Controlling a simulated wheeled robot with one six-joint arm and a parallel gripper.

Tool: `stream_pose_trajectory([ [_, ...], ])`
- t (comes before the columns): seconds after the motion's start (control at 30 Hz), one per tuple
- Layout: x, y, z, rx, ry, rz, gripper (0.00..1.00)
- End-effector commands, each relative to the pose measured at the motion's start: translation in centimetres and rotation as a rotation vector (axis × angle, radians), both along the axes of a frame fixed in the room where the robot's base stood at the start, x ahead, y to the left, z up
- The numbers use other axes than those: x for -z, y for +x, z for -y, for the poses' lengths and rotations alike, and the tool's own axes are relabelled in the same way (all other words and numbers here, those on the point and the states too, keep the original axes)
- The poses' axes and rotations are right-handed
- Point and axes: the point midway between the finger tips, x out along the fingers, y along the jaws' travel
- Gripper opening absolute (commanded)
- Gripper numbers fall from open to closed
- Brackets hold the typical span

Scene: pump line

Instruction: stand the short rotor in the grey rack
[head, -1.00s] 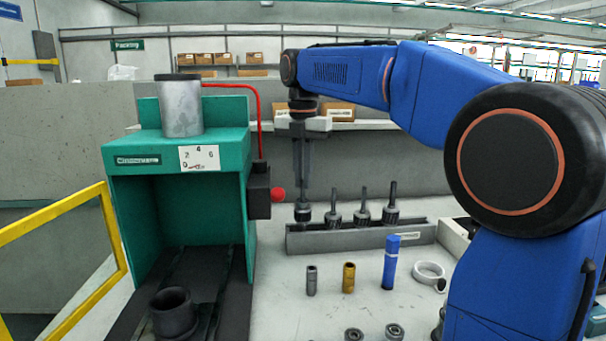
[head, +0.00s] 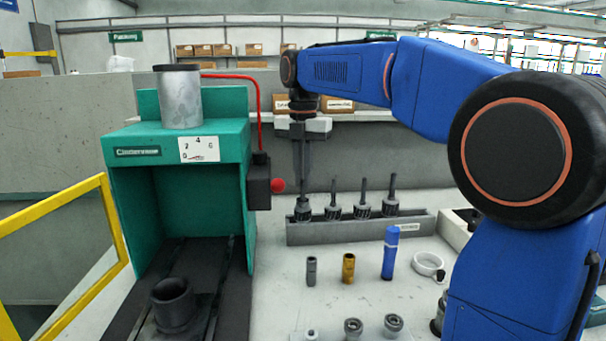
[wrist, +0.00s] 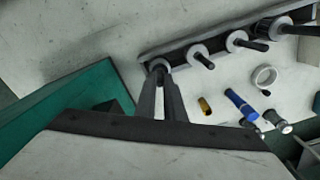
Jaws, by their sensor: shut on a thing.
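My gripper (head: 303,196) points straight down at the left end of the grey rack (head: 345,232). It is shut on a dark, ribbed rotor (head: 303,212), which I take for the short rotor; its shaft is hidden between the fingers. The rotor is upright, at the rack's leftmost place, its lower part hidden by the rack's front wall. I cannot tell whether it rests on the bottom. In the wrist view, the fingertips (wrist: 162,78) close around the rotor (wrist: 158,65) at the end of the rack (wrist: 178,44). Three other rotors stand in the rack to its right, shafts up.
A green press (head: 180,150) with a red knob (head: 278,186) stands close left of my gripper. In front of the rack are a grey sleeve (head: 311,271), a gold sleeve (head: 348,268), a blue cylinder (head: 390,254) and a white ring (head: 428,264). Bearings (head: 353,328) lie nearer.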

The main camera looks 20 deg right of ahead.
Motion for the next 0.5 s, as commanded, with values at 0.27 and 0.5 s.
stream_pose_trajectory([
  [0.27, -0.06, 0.00, 0.00, 0.000, 0.000, 0.001, 0.00],
  [0.5, -0.04, 0.01, 0.01, 0.000, 0.000, 0.001, 0.31],
])
